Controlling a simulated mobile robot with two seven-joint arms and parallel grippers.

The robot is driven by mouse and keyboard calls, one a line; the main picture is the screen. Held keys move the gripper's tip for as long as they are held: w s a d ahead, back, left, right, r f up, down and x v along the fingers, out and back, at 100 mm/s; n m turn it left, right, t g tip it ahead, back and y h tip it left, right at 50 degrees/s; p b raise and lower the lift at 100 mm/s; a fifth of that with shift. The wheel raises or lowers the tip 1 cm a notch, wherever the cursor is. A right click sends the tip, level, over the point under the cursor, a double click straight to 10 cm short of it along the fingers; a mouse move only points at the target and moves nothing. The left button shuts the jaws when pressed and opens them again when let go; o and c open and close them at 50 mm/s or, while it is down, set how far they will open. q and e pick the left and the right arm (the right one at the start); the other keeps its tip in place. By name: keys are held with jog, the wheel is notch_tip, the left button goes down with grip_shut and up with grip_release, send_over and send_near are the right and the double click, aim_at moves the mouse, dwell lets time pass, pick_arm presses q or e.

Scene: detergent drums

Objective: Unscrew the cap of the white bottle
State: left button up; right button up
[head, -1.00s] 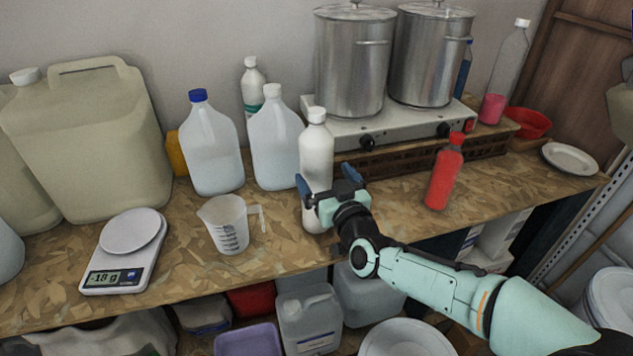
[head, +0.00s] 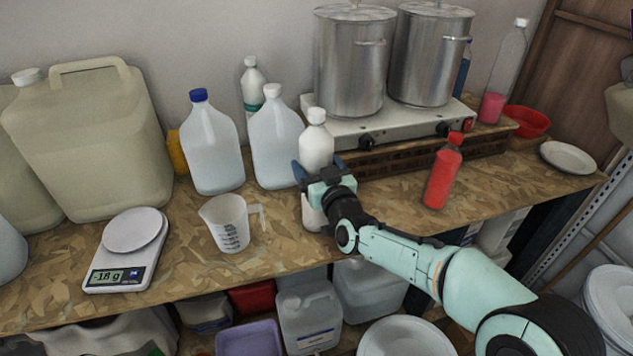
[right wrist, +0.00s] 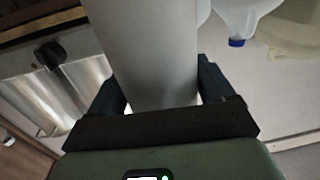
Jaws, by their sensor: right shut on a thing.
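The white bottle (head: 316,149) stands upright near the front of the wooden bench, with its white cap (head: 317,115) on top. My right gripper (head: 318,174) is shut on the bottle's body, below the cap. In the right wrist view the pale bottle body (right wrist: 155,50) sits between the two dark fingers of my right gripper (right wrist: 162,92). The cap is not clearly seen in the right wrist view. My left gripper does not show in either view.
Clear jugs (head: 212,145) and (head: 277,140) stand left of and behind the bottle. A measuring cup (head: 228,225) and a scale (head: 127,250) are further left. A red bottle (head: 442,175) stands to the right. Steel pots (head: 350,65) sit on a hot plate behind.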

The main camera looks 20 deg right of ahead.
jog(key=shift+r, duration=0.3)
